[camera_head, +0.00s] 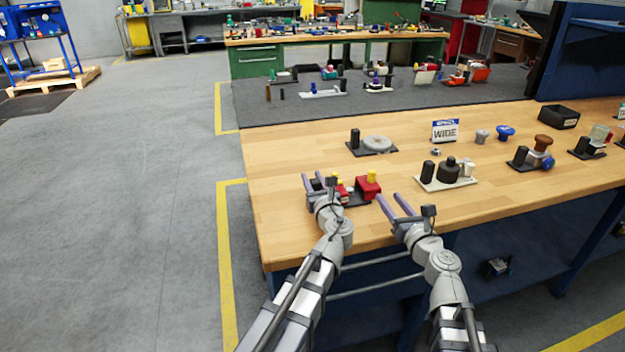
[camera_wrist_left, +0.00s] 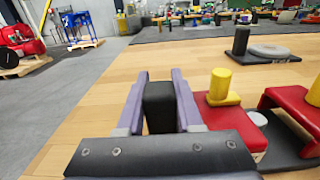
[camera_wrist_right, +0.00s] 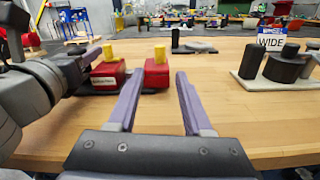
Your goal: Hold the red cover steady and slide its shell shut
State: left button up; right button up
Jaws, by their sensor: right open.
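The red cover unit sits on a black base (camera_wrist_left: 285,148) near the table's front left. It has a left red part (camera_wrist_left: 235,125) and a right red part (camera_head: 367,188), each with a yellow knob; a gap with a pale round piece (camera_wrist_left: 258,118) separates them. A black upright post (camera_wrist_left: 159,106) stands left of the red parts. My left gripper (camera_wrist_left: 160,80) has its fingers on both sides of this post, seemingly shut on it. My right gripper (camera_head: 392,200) is open and empty, right of the unit; the right red part (camera_wrist_right: 157,74) lies beyond its fingertips.
Behind the unit is a black base with a grey disc (camera_head: 376,143). To the right stand a pale plate with black parts (camera_head: 447,184), a "WIDE" sign (camera_head: 445,131) and more fixtures. Bare wood (camera_head: 290,150) lies left and behind.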

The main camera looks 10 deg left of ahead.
pick_arm(q)
grip_shut()
pick_arm(e)
jog(key=shift+w, duration=0.2)
jog(key=shift+c, duration=1.2)
jog(key=w+n+g+y, duration=0.1)
jog(key=w, duration=0.1)
jog(key=w+d+n+g+y, duration=0.1)
jog(key=w+y, duration=0.1)
jog(key=shift+n, duration=0.3)
jog(key=c, duration=0.4)
jog(key=w+d+n+g+y, duration=0.2)
jog(key=shift+d+n+g, duration=0.3)
jog(key=shift+n+g, duration=0.1)
grip_shut()
jog(key=d+n+g+y, duration=0.1)
jog(key=d+n+g, duration=0.1)
jog(key=d, duration=0.1)
jog(key=d+n+g+y, duration=0.2)
jog(key=d+g, duration=0.1)
jog(key=d, duration=0.1)
jog(key=shift+s+d, duration=0.1)
jog(key=shift+s, duration=0.05)
jog(key=shift+s+d+n+g+y, duration=0.3)
jog(key=shift+d+n+g, duration=0.2)
jog(key=shift+a, duration=0.1)
